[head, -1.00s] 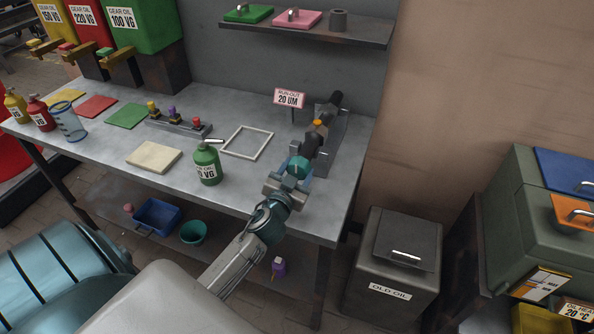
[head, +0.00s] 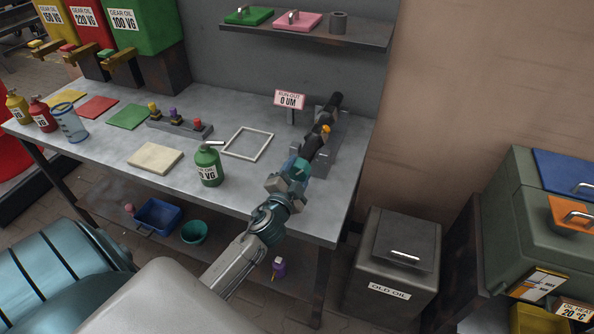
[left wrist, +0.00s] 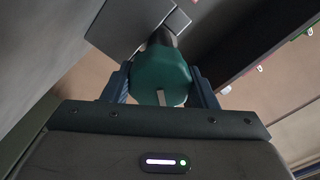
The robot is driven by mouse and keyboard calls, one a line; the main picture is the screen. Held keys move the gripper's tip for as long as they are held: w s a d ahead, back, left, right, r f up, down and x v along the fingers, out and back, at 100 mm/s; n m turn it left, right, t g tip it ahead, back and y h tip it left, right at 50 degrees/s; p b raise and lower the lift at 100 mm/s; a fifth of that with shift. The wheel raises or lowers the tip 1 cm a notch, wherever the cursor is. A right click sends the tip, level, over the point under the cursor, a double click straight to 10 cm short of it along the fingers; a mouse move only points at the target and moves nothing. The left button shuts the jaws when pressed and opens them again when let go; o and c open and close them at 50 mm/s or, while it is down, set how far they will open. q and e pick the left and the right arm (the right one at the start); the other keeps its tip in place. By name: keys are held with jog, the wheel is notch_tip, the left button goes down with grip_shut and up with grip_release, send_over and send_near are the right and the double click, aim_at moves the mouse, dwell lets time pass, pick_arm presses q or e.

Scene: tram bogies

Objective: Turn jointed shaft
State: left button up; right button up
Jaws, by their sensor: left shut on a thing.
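The jointed shaft (head: 318,135) is a dark rod with an orange mark (head: 325,129), lying in a grey stand (head: 336,132) at the right end of the bench. My left gripper (head: 301,168) reaches over the bench's front edge and is shut on the shaft's teal end knob. In the left wrist view the teal knob (left wrist: 161,75) sits between the two blue fingers, with a pale slot on its face. A small run-out sign (head: 289,99) behind the stand reads 0 UM. My right gripper is not in view.
A green oil bottle (head: 208,167), an empty white frame (head: 247,143) and a beige pad (head: 155,157) are on the bench (head: 245,190) left of my arm. An old-oil bin (head: 390,270) stands at the right below. A shelf (head: 305,32) hangs above.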

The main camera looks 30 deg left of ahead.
pick_arm(q)
jog(key=m+p, duration=0.2)
jog(key=m, duration=0.4)
jog(key=shift+r+m, duration=0.1)
jog(key=shift+m, duration=0.2)
jog(key=m+p, duration=0.1)
jog(key=m, duration=0.2)
jog(key=m+p, duration=0.1)
jog(key=m, duration=0.3)
jog(key=m+p, duration=0.1)
jog(key=m, duration=0.2)
jog(key=shift+m+p, duration=0.4)
jog(key=m+p, duration=0.1)
jog(key=m, duration=0.2)
jog(key=shift+m, duration=0.3)
jog(key=m+p, duration=0.1)
jog(key=m, duration=0.3)
jog(key=shift+p, duration=0.3)
jog(key=shift+m+p, duration=0.4)
jog(key=shift+m, duration=1.2)
